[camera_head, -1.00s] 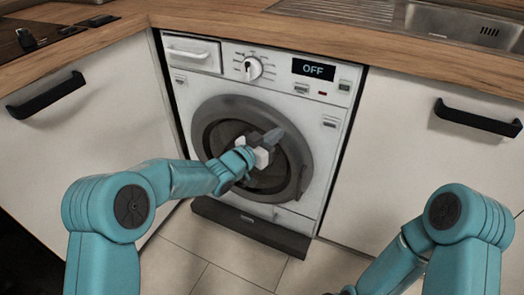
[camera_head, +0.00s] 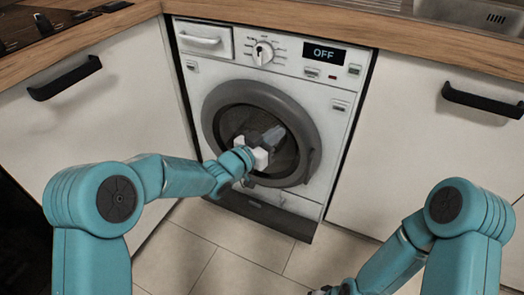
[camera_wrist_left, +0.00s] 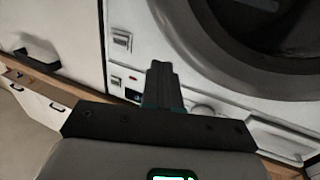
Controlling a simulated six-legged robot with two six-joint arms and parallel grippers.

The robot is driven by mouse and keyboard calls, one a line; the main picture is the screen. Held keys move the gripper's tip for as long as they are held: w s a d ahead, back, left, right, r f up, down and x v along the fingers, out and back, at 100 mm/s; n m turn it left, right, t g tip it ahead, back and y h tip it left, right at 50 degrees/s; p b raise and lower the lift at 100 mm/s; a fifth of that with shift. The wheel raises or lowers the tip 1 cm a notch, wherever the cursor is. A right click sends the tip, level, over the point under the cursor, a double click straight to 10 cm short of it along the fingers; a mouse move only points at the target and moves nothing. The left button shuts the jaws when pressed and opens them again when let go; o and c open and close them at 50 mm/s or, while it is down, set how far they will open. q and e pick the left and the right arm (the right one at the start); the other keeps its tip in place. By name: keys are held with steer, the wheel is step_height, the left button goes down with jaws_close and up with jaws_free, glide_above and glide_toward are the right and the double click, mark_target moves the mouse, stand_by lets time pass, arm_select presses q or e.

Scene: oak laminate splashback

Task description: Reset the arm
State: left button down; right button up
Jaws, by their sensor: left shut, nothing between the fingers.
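My left arm (camera_head: 180,178) reaches in from the left towards the washing machine. My left gripper (camera_head: 276,134) is shut and empty in front of the dark round door (camera_head: 225,105). In the left wrist view its dark fingers (camera_wrist_left: 162,82) are together, with the machine's white front and part of the door ring behind them. I cannot tell the exact gap between fingers and door.
The washing machine (camera_head: 215,65) has its door closed and its display (camera_head: 323,54) reads OFF. White cabinets with black handles (camera_head: 65,78) (camera_head: 482,101) flank it. A wooden worktop (camera_head: 400,38) runs above. Tiled floor (camera_head: 240,265) is clear in front.

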arm_select(q)
steer(key=s+a+p, duration=0.1)
steer(key=s+a, duration=0.1)
steer(key=s, duration=0.3)
steer(key=s+a+f+n+g+y, duration=0.2)
steer(key=s+a+f+n+y, duration=0.15)
steer(key=a+f, duration=0.45)
steer(key=s+a+f+n+g+y, duration=0.1)
steer(key=s+a+f+n+y, duration=0.25)
steer(key=f, duration=0.85)
steer(key=s+a+f+n+g, duration=0.1)
steer(key=s+f+g, duration=0.25)
steer(key=s, duration=0.35)
steer(key=s+f+n+g+y, duration=0.1)
steer(key=s+f+g, duration=0.1)
steer(key=s+f, duration=0.35)
steer(key=s+a+f+n+g, duration=0.1)
steer(key=s+f+n+g, duration=0.15)
steer(key=s, duration=0.55)
steer(key=s+d+r+m+g+p, duration=0.1)
steer(key=s+r+p, duration=0.2)
steer(key=r+p, duration=3)
steer(key=shift+s+g, duration=0.15)
steer(key=shift+g, duration=0.25)
arm_select(e)
step_height(320, 180, up, 34)
steer(key=s+a, duration=0.1)
steer(key=shift+s+f+n+g, duration=0.2)
steer(key=shift+n+g, duration=0.1)
steer(key=shift+g, duration=0.1)
